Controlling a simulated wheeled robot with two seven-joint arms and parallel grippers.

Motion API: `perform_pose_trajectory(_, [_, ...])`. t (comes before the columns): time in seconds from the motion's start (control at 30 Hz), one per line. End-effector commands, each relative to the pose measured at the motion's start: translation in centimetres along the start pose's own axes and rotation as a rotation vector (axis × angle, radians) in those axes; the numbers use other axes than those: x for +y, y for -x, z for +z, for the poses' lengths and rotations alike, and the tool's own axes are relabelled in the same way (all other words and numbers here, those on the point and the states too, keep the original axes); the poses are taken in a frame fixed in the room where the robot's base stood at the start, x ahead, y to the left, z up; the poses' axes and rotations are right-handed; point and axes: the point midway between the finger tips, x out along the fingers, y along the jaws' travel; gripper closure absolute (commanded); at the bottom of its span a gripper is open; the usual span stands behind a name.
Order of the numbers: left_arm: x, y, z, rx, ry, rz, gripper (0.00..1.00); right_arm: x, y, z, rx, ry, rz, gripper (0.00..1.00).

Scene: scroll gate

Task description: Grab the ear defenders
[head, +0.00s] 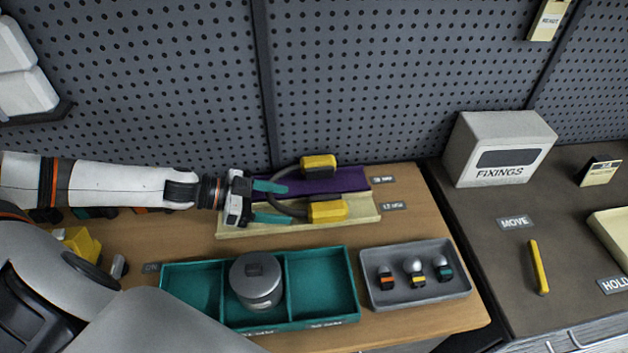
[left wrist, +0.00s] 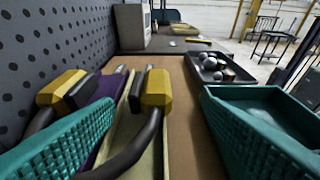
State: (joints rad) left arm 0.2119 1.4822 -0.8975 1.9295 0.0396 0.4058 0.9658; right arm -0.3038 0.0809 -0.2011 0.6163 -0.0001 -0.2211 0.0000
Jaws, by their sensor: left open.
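The ear defenders have two yellow cups, one at the back (head: 319,165) and one in front (head: 328,209), joined by a dark band. They lie across a purple strip (head: 335,183) and a cream tray (head: 360,211) near the pegboard. My left gripper (head: 270,202) is open, its teal fingers at the band side of the ear defenders, apart from the cups. In the left wrist view the dark band (left wrist: 135,148) passes between the teal fingers, and both cups stand ahead of them. I cannot tell whether a finger touches the band. My right gripper is not in view.
A teal divided tray (head: 341,287) holds a grey canister (head: 257,283). A grey tray (head: 385,299) holds several small bulb-like pieces. A FIXINGS box (head: 499,148) stands on the dark bench at right, with a yellow stick (head: 539,267). The pegboard rises close behind the left gripper.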

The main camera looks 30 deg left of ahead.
Motion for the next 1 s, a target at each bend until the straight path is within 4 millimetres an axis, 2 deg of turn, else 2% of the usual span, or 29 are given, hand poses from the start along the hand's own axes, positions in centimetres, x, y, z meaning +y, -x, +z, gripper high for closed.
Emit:
perform_pose_trajectory(0.1, [0.1, -1.9, 0.6, -0.007, -0.001, 0.001, 0.35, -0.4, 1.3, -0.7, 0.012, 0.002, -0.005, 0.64])
perform_pose_trajectory(0.3, [0.1, -4.5, 0.4, -0.004, -0.001, 0.001, 0.35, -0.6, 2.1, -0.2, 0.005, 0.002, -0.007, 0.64])
perform_pose_trajectory(0.6, [0.3, -6.6, 0.3, -0.003, 0.000, 0.000, 0.35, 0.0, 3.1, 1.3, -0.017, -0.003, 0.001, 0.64])
perform_pose_trajectory(0.83, [0.7, -9.6, 0.1, -0.003, 0.000, 0.000, 0.35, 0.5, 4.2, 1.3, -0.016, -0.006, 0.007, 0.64])
perform_pose_trajectory(1.0, [0.6, -10.4, -0.2, 0.000, -0.001, 0.000, 0.35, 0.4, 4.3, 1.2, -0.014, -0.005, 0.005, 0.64])
